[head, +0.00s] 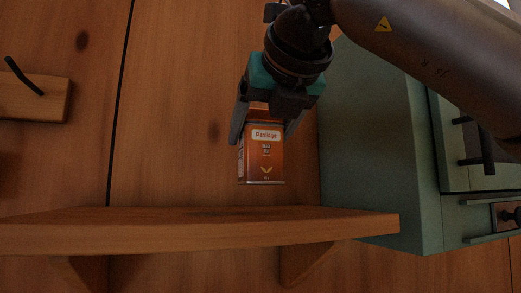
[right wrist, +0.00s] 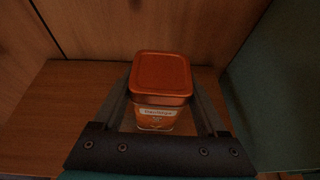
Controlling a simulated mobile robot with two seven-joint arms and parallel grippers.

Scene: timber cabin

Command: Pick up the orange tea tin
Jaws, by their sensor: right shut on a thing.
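The orange tea tin (head: 264,165) is a small upright box with a white label, held between the fingers of my right gripper (head: 268,130) in the head view. The gripper is shut on the tin's upper part from above. The tin's bottom shows a small gap above the wooden shelf (head: 200,230). In the right wrist view the tin's orange lid (right wrist: 161,75) sits between the two fingers (right wrist: 164,105), with the label facing the camera. My left gripper is not in view.
A green cabinet (head: 375,150) with dark handles stands close to the right of the tin and shelf end. A wooden peg rail (head: 35,98) with a black hook is on the wall at left. The visible shelf top is otherwise clear.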

